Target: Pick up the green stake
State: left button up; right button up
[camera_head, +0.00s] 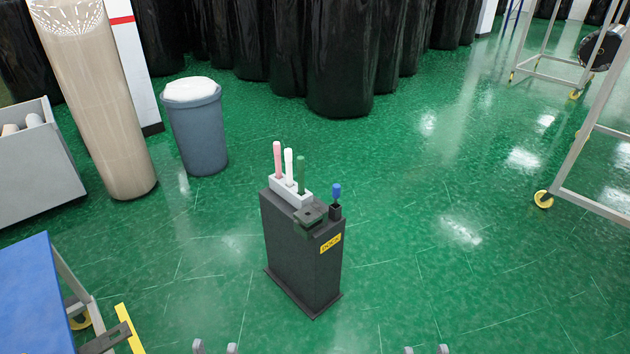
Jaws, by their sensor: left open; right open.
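The green stake (301,174) stands upright in a white holder (303,198) on top of a dark box stand (290,250). A pink stake (277,160) and a white stake (288,168) stand beside it to the left in the same holder. My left gripper (215,348) shows only its two grey fingertips at the bottom edge, apart and empty, below and left of the stand. My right gripper (425,350) likewise shows only its spread fingertips at the bottom edge, below and right of the stand. Both are well away from the green stake.
A blue-topped item (336,194) stands in a small dark socket right of the holder, above a yellow label (330,244). A grey bin (195,130), a tall beige wrapped roll (98,100) and a blue-topped table (32,295) are left. A wheeled frame (575,200) is right. The green floor around the stand is clear.

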aim_at(301, 160)
jog(key=i+l, duration=0.15)
jog(key=l, duration=0.2)
jog(key=i+l+u, duration=0.15)
jog(key=l, duration=0.25)
jog(key=i+l, duration=0.2)
jog(key=l, duration=0.2)
jog(key=i+l+u, duration=0.15)
jog(key=l, duration=0.25)
jog(key=i+l, duration=0.1)
jog(key=l, duration=0.3)
jog(key=i+l+u, duration=0.15)
jog(key=l, duration=0.25)
jog(key=i+l+u, duration=0.3)
jog(key=i+l, duration=0.55)
jog(key=i+j+u, duration=0.1)
jog(key=i, duration=0.35)
jog(key=i+j, duration=0.2)
jog(key=i, duration=0.25)
jog(key=j+u, duration=0.05)
